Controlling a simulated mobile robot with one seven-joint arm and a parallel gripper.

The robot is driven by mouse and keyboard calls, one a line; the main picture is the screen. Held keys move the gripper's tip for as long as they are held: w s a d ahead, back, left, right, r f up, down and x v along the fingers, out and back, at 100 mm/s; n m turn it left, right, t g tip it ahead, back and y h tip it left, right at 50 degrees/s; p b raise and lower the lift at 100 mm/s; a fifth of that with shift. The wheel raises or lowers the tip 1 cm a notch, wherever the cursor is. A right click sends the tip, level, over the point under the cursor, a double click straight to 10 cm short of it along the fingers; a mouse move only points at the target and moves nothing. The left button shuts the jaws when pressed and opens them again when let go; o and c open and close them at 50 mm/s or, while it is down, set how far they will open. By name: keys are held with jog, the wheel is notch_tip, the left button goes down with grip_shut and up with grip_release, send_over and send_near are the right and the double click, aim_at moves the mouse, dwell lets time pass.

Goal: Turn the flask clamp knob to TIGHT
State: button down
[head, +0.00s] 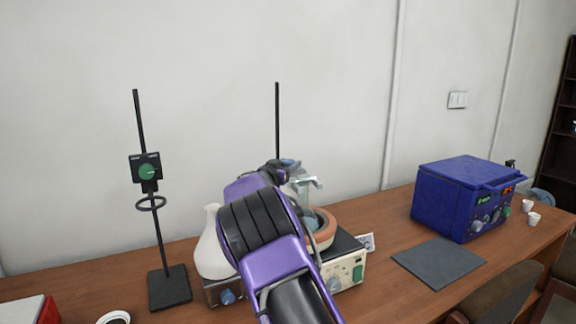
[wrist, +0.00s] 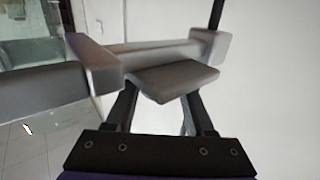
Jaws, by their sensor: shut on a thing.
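My gripper (wrist: 165,98) fills the middle of the wrist view, its two dark fingers closed around a flat grey piece, which appears to be the flask clamp knob (wrist: 172,78). Grey clamp parts (wrist: 155,55) with blocky ends lie just beyond it. In the head view my purple arm reaches to the rear stand (head: 277,118), and my gripper (head: 290,166) is at its clamp, mostly hidden. A pale part (head: 308,184) shows beside it. The TIGHT marking and the knob's setting cannot be read.
A white flask (head: 213,248) stands left of my arm. Another stand (head: 158,225) with a green knob and ring is farther left. A hotplate (head: 348,270) with an orange-rimmed bowl (head: 322,235) is at the right. A blue furnace (head: 462,198) and grey mat (head: 438,262) are farther right.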

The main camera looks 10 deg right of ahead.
aim_at(283, 165)
jog(key=shift+m+g+h+b, duration=0.3)
jog(key=shift+m+h+b, duration=0.2)
jog(key=shift+h+b, duration=0.25)
jog(key=shift+w+r+m+g+h, duration=0.1)
jog(key=shift+r+m+g+h, duration=0.15)
jog(key=shift+m+g+h, duration=0.5)
jog(key=m+g+h+p, duration=0.1)
jog(key=p, duration=0.2)
jog(key=shift+r+g+h, duration=0.3)
jog(key=shift+r+g, duration=0.05)
jog(key=shift+r, duration=0.05)
jog(key=shift+f+m+g+p, duration=0.25)
jog(key=shift+m+g+p, duration=0.2)
jog(key=shift+p, duration=0.4)
jog(key=shift+a+f, duration=0.1)
jog(key=shift+f, duration=0.15)
jog(key=shift+c, duration=1.3)
grip_release()
jog(key=shift+f, duration=0.1)
jog(key=shift+a, duration=0.1)
jog(key=shift+s+a+f+b, duration=0.1)
jog(key=shift+s+a+b, duration=0.1)
jog(key=shift+s+b, duration=0.1)
jog(key=shift+b+v, duration=0.85)
jog(key=shift+v, duration=2.55)
